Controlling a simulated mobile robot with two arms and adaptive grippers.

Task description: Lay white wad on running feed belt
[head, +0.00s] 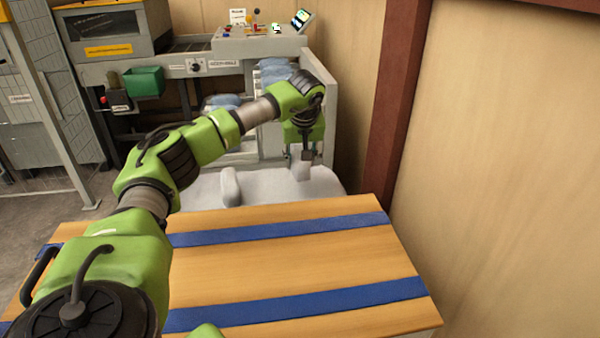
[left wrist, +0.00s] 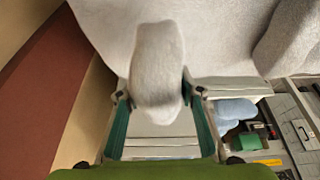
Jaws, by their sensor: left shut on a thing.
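My left gripper (head: 304,155) points down over the heap of white filling (head: 275,185) beyond the table. It is shut on a white wad (left wrist: 157,65), an oblong fluffy piece that shows between the two green fingers (left wrist: 158,98) in the left wrist view. In the head view the wad (head: 302,171) is small and partly merges with the heap behind it. A dark strip on the machine at the back, which looks like the feed belt (head: 188,46), shows at upper left; I cannot tell whether it runs. My right gripper is out of view.
A wooden table with blue stripes (head: 290,268) fills the front. A grey machine with a control panel (head: 262,42) and a green bin (head: 144,82) stands at the back. Blue pillows (head: 275,72) lie at its right. A wall and brown post (head: 395,100) bound the right side.

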